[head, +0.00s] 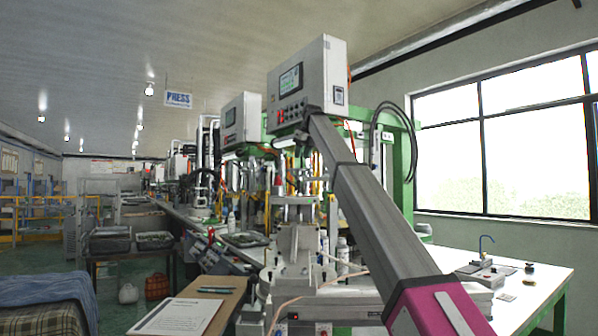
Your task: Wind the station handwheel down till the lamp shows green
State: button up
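My arm (375,205) reaches from the lower right up to the front of the nearest station's control box (333,75). My gripper cannot be made out at its far end. The nearest station's grey machine body (297,245) stands below the box, partly behind my arm. I cannot pick out a handwheel or a lit green lamp. The box has a small screen (291,80) with a greenish display and a row of small buttons below it.
A white table (535,290) at right holds a small device (487,272) with a blue hooked rod. A clipboard (178,316) lies at the lower front. Dark trays (110,240) stand on a bench at left. A second control box (241,118) is behind. Open floor shows at left.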

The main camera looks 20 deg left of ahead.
send_over(299, 181)
jog(key=f, duration=0.7)
jog(key=shift+w+a, duration=0.2)
jog(key=shift+w, duration=0.2)
jog(key=shift+r, duration=0.1)
jog(key=c, duration=0.6)
